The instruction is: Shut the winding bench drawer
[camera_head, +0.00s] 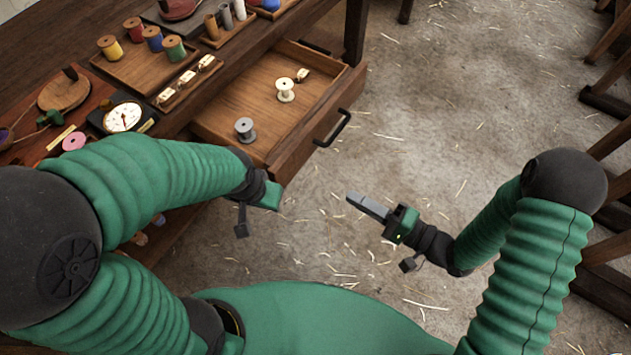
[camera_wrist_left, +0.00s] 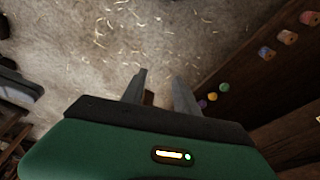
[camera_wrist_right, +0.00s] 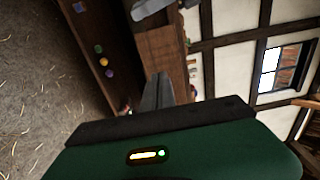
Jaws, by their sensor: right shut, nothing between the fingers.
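The winding bench drawer (camera_head: 312,128) is pulled out from the bench (camera_head: 60,42), open toward the floor. Its front carries a black bar handle (camera_head: 334,128). My right gripper (camera_head: 352,198) is shut and empty, apart from the drawer front, below and right of the handle. My left gripper (camera_wrist_left: 161,82) is open in its wrist view; in the head view its green body (camera_head: 268,197) is near the drawer's lower corner, its fingers hidden.
The bench top holds a tray (camera_head: 130,72) of coloured spools, a white dial (camera_head: 122,117) and a pink spool (camera_head: 74,141). Straw-strewn floor (camera_head: 440,100) lies clear right of the drawer. Wooden legs (camera_head: 608,95) stand at the right edge.

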